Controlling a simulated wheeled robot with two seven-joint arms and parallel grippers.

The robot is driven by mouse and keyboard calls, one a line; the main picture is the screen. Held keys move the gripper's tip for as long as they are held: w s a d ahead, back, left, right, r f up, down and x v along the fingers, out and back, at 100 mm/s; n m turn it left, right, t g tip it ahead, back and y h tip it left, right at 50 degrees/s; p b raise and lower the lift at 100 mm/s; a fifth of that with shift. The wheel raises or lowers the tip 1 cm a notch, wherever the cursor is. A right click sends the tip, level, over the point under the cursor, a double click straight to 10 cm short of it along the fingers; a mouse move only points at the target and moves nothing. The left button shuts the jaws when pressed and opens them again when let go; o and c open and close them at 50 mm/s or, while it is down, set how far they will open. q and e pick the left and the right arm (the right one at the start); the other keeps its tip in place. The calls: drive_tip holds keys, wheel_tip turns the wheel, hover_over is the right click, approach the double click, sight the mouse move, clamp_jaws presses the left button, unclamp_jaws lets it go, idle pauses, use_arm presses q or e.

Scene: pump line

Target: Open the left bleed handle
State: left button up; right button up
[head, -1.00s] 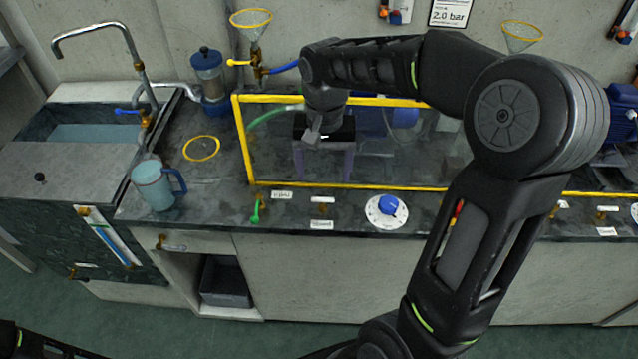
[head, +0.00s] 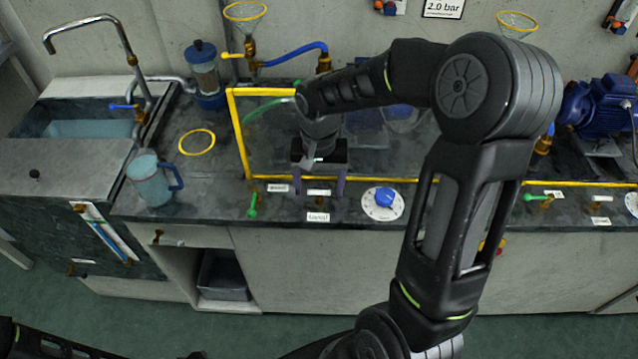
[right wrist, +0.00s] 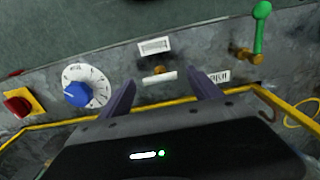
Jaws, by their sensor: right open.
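A small white bar handle on a brass valve (head: 319,192), which I take for the left bleed handle, is on the counter's front strip. It lies crosswise, parallel to the counter edge, and also shows in the right wrist view (right wrist: 158,78). My right gripper (head: 318,184) is open and empty just above and behind it. In the right wrist view the two purple fingers (right wrist: 160,92) point toward the handle, one on either side, apart from it. The handle's height relative to the fingertips is hard to tell. My left gripper is out of view.
A green-handled valve (head: 252,204) stands left of the handle, and a blue knob on a white dial (head: 383,202) is to its right. A yellow-edged clear panel (head: 238,135) is close behind. A blue jug (head: 152,182) stands on the counter at left.

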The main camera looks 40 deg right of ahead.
drive_tip(key=shift+c, duration=0.2)
drive_tip(key=c, duration=1.3)
drive_tip(key=shift+n, duration=0.4)
drive_tip(key=n, duration=0.8)
drive_tip(key=shift+n, duration=0.3)
drive_tip(key=n, duration=0.4)
drive_tip(key=shift+n, duration=0.3)
drive_tip(key=shift+n+p, duration=0.5)
drive_tip(key=shift+n, duration=1.5)
